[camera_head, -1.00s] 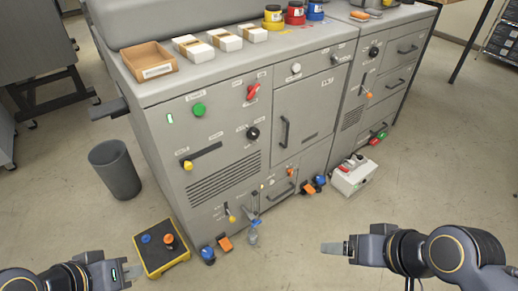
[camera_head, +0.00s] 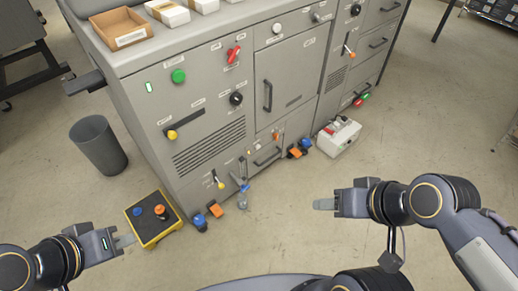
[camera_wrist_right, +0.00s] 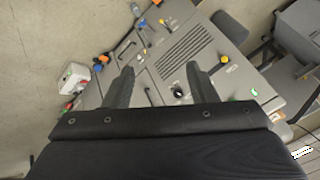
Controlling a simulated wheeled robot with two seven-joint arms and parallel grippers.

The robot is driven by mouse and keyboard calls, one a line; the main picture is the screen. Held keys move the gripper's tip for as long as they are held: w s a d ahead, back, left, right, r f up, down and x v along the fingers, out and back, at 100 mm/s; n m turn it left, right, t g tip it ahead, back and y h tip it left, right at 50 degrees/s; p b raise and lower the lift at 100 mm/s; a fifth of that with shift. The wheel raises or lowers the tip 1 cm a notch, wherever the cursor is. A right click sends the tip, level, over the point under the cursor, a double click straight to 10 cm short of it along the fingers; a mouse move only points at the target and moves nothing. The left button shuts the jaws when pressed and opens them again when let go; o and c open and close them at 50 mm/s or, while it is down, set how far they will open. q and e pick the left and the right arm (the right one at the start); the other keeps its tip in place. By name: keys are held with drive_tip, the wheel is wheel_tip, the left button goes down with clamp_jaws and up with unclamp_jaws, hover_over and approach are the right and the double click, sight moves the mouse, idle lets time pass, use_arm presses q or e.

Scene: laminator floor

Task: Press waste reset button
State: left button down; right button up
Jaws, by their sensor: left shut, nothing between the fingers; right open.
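The grey machine (camera_head: 205,110) carries several controls, with labels too small to read, so I cannot tell which is the waste reset button. On its front are a round green button (camera_head: 178,76), a white button (camera_head: 277,28), a red handle (camera_head: 233,54) and a black knob (camera_head: 236,98). Low down are blue buttons (camera_head: 200,222) and (camera_head: 305,144) near orange pedals. A yellow-edged floor box (camera_head: 151,236) bears a blue and an orange button. My left gripper (camera_head: 127,240) is shut and empty by this box. My right gripper (camera_head: 322,204) is open over bare floor; its spread fingers show in the right wrist view (camera_wrist_right: 161,86).
A grey bin (camera_head: 98,145) stands left of the machine. A white box (camera_head: 338,136) with red and green controls sits on the floor at its right. A cardboard tray (camera_head: 121,29) and white packs lie on top. The floor before my right gripper is clear.

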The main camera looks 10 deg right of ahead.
clamp_jaws()
idle(1.4)
